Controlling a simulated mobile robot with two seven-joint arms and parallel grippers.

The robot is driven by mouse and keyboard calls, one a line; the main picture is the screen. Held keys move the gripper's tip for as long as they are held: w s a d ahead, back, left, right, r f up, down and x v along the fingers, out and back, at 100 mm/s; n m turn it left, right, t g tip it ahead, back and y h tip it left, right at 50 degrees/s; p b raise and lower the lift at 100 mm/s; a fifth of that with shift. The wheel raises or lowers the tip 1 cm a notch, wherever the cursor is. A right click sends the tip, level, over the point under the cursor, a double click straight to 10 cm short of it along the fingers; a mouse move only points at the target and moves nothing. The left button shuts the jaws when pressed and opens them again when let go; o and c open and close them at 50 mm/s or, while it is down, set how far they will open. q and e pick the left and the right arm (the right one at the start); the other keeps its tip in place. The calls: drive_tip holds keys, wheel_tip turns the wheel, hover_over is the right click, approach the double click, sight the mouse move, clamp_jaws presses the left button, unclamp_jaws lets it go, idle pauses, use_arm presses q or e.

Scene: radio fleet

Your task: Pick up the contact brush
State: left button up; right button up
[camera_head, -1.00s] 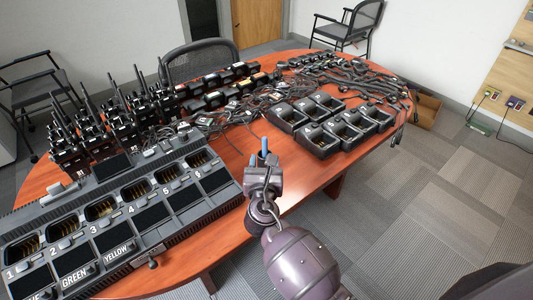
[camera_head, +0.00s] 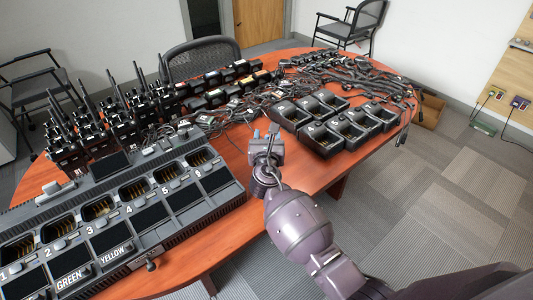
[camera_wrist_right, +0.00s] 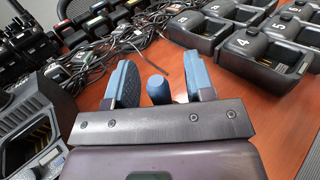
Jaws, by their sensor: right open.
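My right gripper (camera_head: 264,134) reaches over the red-brown table near its front edge, between the large charger and the small chargers. In the right wrist view its two blue fingers (camera_wrist_right: 160,66) stand apart, open. A short blue rounded cylinder (camera_wrist_right: 158,91) shows between them, apart from both in the picture. It looks like the contact brush's handle, but no bristles show and its lower part is hidden behind the gripper's palm. I cannot tell whether it touches the gripper. My left gripper is not in view.
A large multi-slot charger (camera_head: 150,234) lies left of my gripper. Small chargers (camera_head: 352,137) stand to the right. Radios (camera_head: 128,118) with antennas stand at the back left, and tangled cables (camera_head: 230,117) lie behind. Bare table (camera_head: 305,170) shows right of my gripper.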

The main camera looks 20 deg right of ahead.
drive_tip(key=shift+w+d, duration=0.1)
drive_tip(key=shift+w, duration=0.1)
drive_tip(key=shift+c, duration=0.5)
clamp_jaws()
drive_tip(key=shift+r, duration=0.15)
